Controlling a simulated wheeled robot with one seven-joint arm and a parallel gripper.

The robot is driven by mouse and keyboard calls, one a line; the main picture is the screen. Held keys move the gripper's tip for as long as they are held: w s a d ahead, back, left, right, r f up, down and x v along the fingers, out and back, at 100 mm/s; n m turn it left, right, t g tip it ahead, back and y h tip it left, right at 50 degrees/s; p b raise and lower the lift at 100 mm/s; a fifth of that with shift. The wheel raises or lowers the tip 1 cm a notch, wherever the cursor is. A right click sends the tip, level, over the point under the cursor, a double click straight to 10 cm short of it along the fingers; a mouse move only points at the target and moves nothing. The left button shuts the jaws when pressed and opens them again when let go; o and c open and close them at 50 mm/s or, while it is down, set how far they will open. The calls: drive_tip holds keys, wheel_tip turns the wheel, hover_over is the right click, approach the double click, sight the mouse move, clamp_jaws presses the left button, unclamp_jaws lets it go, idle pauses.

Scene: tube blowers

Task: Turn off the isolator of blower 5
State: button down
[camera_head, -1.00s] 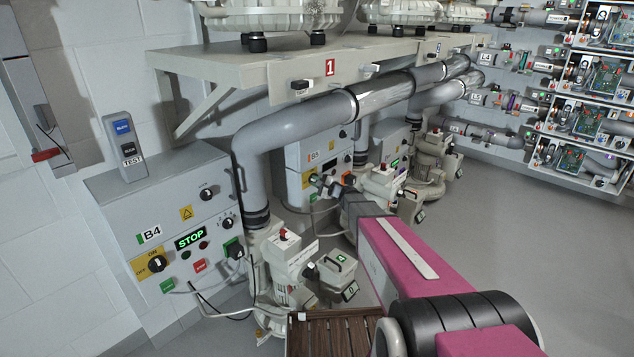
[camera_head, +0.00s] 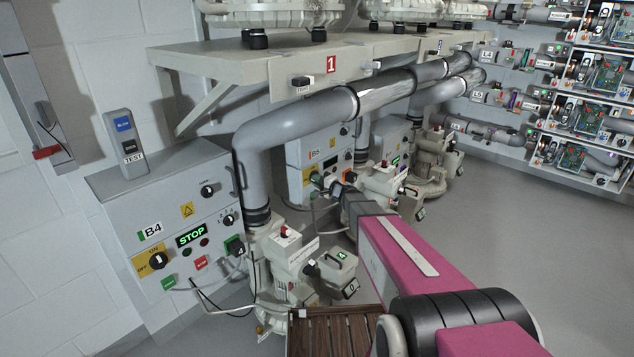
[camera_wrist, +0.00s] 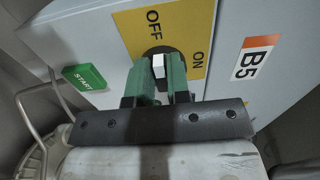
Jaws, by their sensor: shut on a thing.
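The blower 5 cabinet (camera_head: 312,155), labelled B5, stands behind the grey pipe in the head view. In the wrist view its isolator (camera_wrist: 157,50) is a dark round knob on a yellow plate (camera_wrist: 192,22) marked OFF and ON. My gripper (camera_wrist: 159,70) has green fingers on both sides of a small white part at the knob and is shut on it. The fingers line up toward the OFF word, with ON to the right. The fingers hide much of the knob, so I cannot tell its setting for sure. In the head view my gripper (camera_head: 322,183) is at the cabinet front.
A green START label (camera_wrist: 84,77) and a grey cable lie left of my gripper in the wrist view. The B4 cabinet (camera_head: 170,215) stands nearer at left, showing STOP. A large grey pipe (camera_head: 290,125) runs overhead under the shelf. Open floor (camera_head: 520,200) lies to the right.

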drive_tip(key=c, duration=1.1)
unclamp_jaws()
drive_tip(key=v, duration=1.1)
drive_tip(key=shift+a, duration=0.1)
